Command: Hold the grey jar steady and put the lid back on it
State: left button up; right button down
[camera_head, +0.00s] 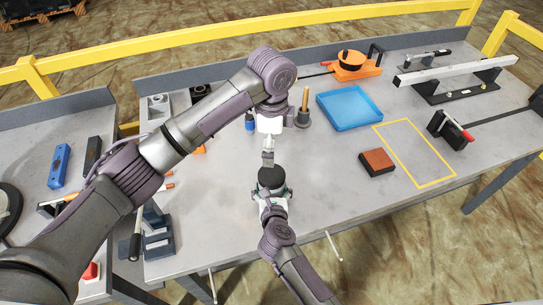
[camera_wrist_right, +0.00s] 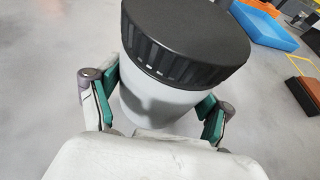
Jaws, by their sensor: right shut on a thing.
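The grey jar (camera_wrist_right: 160,105) stands between the green-padded fingers of my right gripper (camera_wrist_right: 158,112), which is shut on its body. The black ribbed lid (camera_wrist_right: 188,38) is on top of the jar's mouth in the right wrist view; whether it is fully seated cannot be told. In the head view the dark lid (camera_head: 271,178) shows at the front middle of the table, with my right gripper (camera_head: 272,193) around the jar. My left gripper (camera_head: 268,160) points down just behind and above the lid, apparently apart from it. Its fingers overlap, so their opening is unclear.
A blue tray (camera_head: 349,108), a brown-topped block (camera_head: 377,162) and a yellow outlined area (camera_head: 415,152) lie to the right. A grey holder with a wooden handle (camera_head: 303,117) and a blue bottle (camera_head: 249,122) stand behind. The table between jar and block is clear.

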jog(key=shift+f, duration=0.1)
grip_release()
jog(key=shift+s, duration=0.1)
dwell(0.3)
jog(key=v, duration=1.1)
jog(key=shift+s+r, duration=0.2)
jog(key=shift+s, duration=0.15)
